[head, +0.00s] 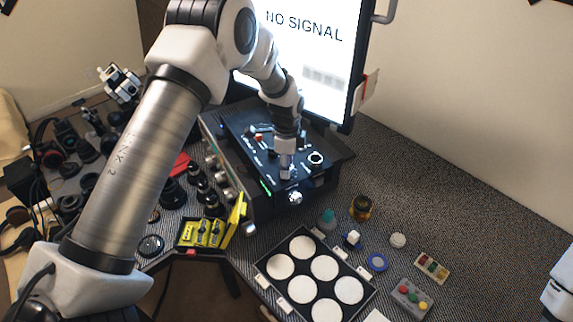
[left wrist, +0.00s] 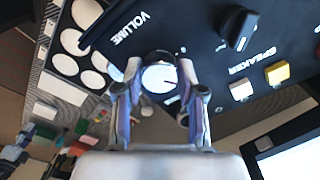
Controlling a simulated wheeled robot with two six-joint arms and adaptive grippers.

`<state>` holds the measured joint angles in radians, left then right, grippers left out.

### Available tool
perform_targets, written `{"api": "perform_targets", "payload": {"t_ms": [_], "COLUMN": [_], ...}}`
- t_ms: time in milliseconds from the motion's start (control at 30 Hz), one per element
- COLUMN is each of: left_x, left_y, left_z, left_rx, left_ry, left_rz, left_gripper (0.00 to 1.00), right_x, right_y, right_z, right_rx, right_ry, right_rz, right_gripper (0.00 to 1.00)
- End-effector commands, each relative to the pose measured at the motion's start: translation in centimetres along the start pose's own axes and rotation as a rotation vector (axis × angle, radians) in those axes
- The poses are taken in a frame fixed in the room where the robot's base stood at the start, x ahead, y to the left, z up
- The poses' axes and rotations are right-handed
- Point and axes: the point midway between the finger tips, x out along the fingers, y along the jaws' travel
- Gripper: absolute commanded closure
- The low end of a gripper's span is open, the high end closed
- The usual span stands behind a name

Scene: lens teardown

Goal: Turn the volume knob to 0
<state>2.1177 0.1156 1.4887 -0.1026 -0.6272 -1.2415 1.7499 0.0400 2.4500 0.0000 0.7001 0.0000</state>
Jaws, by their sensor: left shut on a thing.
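The volume knob (left wrist: 158,74) has a round white face with a thin dark mark, and sits beside the printed word VOLUME on the dark panel (left wrist: 190,30) in the left wrist view. My left gripper (left wrist: 157,90) is shut on it, one finger on each side. In the head view my left gripper (head: 286,172) points down onto the top panel of the black box (head: 262,205), and hides the knob there. I cannot read the scale around the knob.
A black switch (left wrist: 238,28) and yellow and white buttons lie near the SPEAKER label. A monitor (head: 305,50) reading NO SIGNAL stands behind the box. A tray of white discs (head: 297,232), a yellow case (head: 238,220) and small parts lie in front. Lenses crowd the left.

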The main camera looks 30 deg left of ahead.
Motion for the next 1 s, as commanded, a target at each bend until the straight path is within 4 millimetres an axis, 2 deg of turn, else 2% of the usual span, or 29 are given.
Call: {"api": "perform_targets", "payload": {"t_ms": [700, 1000], "left_x": [0.22, 0.25], "left_y": [0.23, 0.26], "left_z": [0.03, 0.02], "left_rx": [-0.627, -0.840], "left_ry": [-0.003, -0.004], "left_rz": [0.005, 0.005], "left_gripper": [0.96, 0.96], "right_x": [0.10, 0.06], "right_y": [0.00, 0.00], "right_z": [0.00, 0.00], "right_rx": [0.000, 0.000], "right_ry": [0.000, 0.000], "right_rz": [0.000, 0.000], "right_gripper": [0.60, 0.60]}}
